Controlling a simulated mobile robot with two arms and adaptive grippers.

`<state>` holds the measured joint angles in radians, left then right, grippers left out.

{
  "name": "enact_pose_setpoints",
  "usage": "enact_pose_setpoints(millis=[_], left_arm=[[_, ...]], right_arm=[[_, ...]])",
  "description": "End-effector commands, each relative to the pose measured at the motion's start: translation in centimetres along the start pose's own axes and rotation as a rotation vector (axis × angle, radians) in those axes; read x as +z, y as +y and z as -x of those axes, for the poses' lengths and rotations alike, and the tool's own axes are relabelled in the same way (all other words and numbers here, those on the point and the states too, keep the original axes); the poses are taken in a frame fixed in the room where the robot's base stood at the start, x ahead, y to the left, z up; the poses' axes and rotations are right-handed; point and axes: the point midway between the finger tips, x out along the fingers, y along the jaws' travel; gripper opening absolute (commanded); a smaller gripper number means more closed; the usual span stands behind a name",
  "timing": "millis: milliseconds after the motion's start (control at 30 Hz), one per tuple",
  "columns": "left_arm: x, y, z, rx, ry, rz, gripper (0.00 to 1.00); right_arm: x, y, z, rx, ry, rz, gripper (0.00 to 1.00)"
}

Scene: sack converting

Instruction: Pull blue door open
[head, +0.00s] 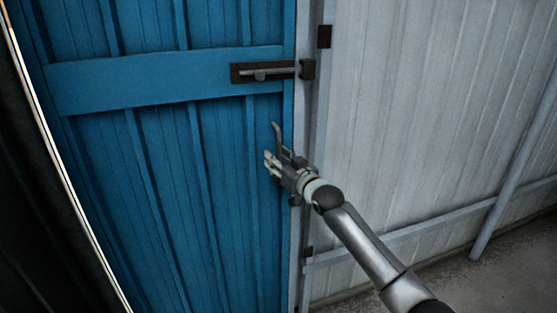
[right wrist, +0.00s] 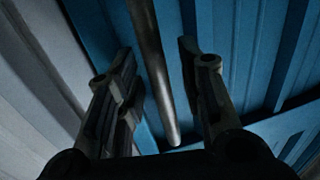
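The blue door (head: 160,140) fills the left half of the head view and looks closed, its right edge along the pale frame. A grey bar handle (head: 278,135) stands near that edge. My right gripper (head: 273,160) is at the handle's lower part. In the right wrist view the right gripper (right wrist: 160,85) is open, one finger on each side of the handle (right wrist: 152,60), with gaps beside it. The blue door (right wrist: 245,50) is behind. My left gripper is not in view.
A dark sliding bolt (head: 262,72) sits above the handle, with its catch (head: 307,69) on the frame; whether it is engaged is unclear. A white corrugated wall (head: 410,120) stands right, with a slanted grey pole (head: 515,165). Bare floor (head: 470,285) shows lower right.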

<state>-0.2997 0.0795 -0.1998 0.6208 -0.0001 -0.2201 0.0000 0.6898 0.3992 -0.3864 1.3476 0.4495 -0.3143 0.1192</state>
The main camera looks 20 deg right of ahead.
Motion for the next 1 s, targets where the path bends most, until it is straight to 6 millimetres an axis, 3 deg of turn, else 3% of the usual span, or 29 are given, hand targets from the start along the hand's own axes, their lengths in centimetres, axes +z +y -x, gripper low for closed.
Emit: enact_pose_setpoints(millis=[133, 400, 767, 1000], left_arm=[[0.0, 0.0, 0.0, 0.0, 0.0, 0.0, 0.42], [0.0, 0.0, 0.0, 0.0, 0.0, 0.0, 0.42], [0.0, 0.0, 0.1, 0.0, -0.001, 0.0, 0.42], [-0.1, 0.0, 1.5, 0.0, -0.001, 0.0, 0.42]], right_arm=[[0.0, 0.0, 0.0, 0.0, 0.0, 0.0, 0.33], [0.0, 0.0, 0.0, 0.0, 0.0, 0.0, 0.0], [0.0, -0.1, 0.1, 0.001, -0.001, -0.001, 0.0], [-0.2, -1.0, 1.2, 0.022, -0.002, -0.005, 0.0]])
